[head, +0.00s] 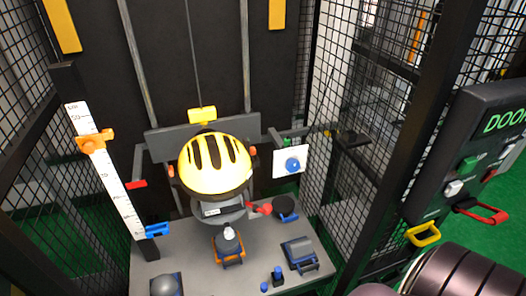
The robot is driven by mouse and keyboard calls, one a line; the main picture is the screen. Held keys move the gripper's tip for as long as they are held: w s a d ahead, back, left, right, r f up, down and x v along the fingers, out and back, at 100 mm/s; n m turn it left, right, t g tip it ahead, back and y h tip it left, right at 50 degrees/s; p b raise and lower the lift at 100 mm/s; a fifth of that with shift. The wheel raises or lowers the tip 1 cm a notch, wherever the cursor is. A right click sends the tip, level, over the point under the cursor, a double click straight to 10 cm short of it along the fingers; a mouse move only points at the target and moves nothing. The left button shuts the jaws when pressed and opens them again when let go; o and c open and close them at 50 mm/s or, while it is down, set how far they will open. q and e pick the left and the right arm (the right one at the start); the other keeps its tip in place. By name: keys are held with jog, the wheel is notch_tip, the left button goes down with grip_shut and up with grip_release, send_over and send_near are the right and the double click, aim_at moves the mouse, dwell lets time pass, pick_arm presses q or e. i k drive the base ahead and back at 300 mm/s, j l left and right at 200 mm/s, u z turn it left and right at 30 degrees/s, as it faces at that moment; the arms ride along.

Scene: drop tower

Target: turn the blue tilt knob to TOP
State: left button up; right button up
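The blue tilt knob (292,165) sits on a small white plate (281,158), to the right of a yellow helmet with dark vents (215,163). A pale mark shows on the knob's face, but it is too small to tell which label it points at. The lettering on the plate, including TOP, is not readable. Neither of my grippers is in view. A dark, rounded arm link of mine shows at the bottom right, well away from the knob.
Mesh cage walls (378,130) and dark posts stand on both sides. A white scale with an orange slider (95,141) is at left. A DOOR panel (480,150) with a red handle is at right. Several anvils and small parts stand on the grey base (205,262).

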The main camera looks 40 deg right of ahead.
aim_at(293, 165)
jog(key=z, duration=1.4)
